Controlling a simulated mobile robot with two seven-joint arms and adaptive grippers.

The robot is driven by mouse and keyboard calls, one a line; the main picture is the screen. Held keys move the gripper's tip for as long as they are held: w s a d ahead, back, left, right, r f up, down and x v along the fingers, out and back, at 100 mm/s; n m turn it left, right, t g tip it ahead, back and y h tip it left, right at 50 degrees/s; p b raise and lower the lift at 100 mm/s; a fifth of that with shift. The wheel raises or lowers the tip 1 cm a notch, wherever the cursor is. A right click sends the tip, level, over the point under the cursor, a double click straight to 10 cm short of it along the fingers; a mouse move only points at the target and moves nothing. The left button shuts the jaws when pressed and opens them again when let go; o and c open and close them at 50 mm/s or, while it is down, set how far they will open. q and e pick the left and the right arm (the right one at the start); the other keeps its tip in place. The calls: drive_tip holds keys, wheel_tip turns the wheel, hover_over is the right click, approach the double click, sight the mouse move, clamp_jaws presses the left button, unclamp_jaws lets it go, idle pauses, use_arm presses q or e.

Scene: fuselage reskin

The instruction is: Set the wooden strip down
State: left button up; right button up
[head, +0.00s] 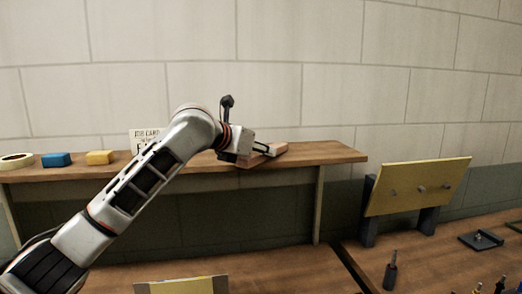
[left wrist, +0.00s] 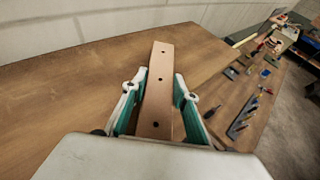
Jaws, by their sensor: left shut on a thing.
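The wooden strip (left wrist: 159,70) is a flat, light brown piece with several dark holes in a row. In the left wrist view it points away from me over the brown shelf top. In the head view it shows as a pinkish-brown piece (head: 275,150) at the right part of the wooden shelf (head: 338,153). My left gripper (head: 262,149) is shut on the strip, one teal-lined finger on each side. It also shows in the left wrist view (left wrist: 157,86). I cannot tell whether the strip touches the shelf. My right gripper is not in view.
A tape roll (head: 16,160), a blue block (head: 56,159), a yellow block (head: 99,157) and a sign (head: 143,138) are on the shelf's left part. A tan panel (head: 418,186) stands on the lower bench (head: 425,262), with several tools. The shelf's right end is clear.

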use_arm(q)
drive_tip(key=o, duration=1.2)
drive_tip(key=shift+f, duration=0.1)
drive_tip(key=shift+o, duration=0.2)
drive_tip(key=shift+s+r, duration=0.15)
drive_tip(key=shift+r, duration=0.1)
drive_tip(key=v, duration=1.1)
drive_tip(key=shift+s+a, duration=0.25)
